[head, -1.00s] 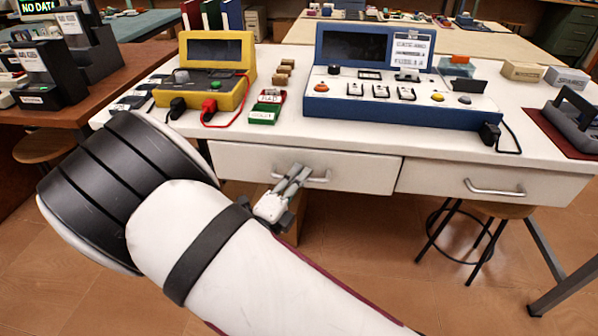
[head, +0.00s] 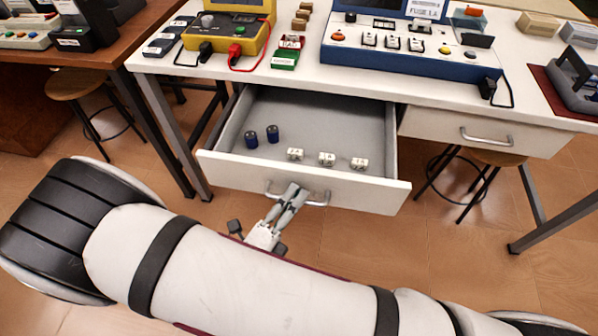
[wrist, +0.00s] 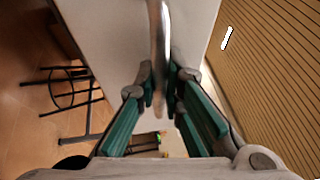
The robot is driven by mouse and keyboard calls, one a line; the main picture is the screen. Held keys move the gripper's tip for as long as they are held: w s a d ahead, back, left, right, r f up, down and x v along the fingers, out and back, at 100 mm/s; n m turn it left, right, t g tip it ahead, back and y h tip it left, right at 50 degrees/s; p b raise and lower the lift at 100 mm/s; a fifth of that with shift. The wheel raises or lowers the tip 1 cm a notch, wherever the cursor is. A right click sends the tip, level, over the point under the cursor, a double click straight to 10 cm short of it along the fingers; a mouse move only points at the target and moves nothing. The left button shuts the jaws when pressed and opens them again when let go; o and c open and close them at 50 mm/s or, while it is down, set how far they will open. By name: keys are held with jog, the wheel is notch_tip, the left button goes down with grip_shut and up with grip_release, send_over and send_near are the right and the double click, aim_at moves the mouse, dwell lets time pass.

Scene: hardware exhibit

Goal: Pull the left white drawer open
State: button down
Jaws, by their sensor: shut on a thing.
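The left white drawer (head: 370,192) is pulled well out from under the white table in the head view. Its inside shows two dark blue cylinders (head: 262,135) and several small white blocks (head: 326,159). My gripper (head: 293,193) is at the drawer's front, shut on its metal bar handle (head: 318,203). In the wrist view, the handle (wrist: 158,50) passes between the two fingers of my gripper (wrist: 160,82). The part of the handle between the fingers is partly hidden in the head view.
The right white drawer (head: 470,132) is closed. A yellow meter (head: 225,35) and a blue console (head: 410,55) stand on the white tabletop (head: 300,80). Stools stand at left (head: 82,85) and under the table's right side. Open floor lies in front of the drawer.

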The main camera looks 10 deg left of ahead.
jog(key=shift+s+a+p, duration=0.1)
jog(key=shift+s+p, duration=0.25)
jog(key=shift+s, duration=2.05)
jog(key=c, duration=2)
grip_release()
jog(key=shift+o, duration=0.2)
jog(key=v, duration=0.7)
jog(key=shift+s, duration=0.2)
jog(key=shift+s+a+f, duration=0.1)
jog(key=shift+a, duration=0.05)
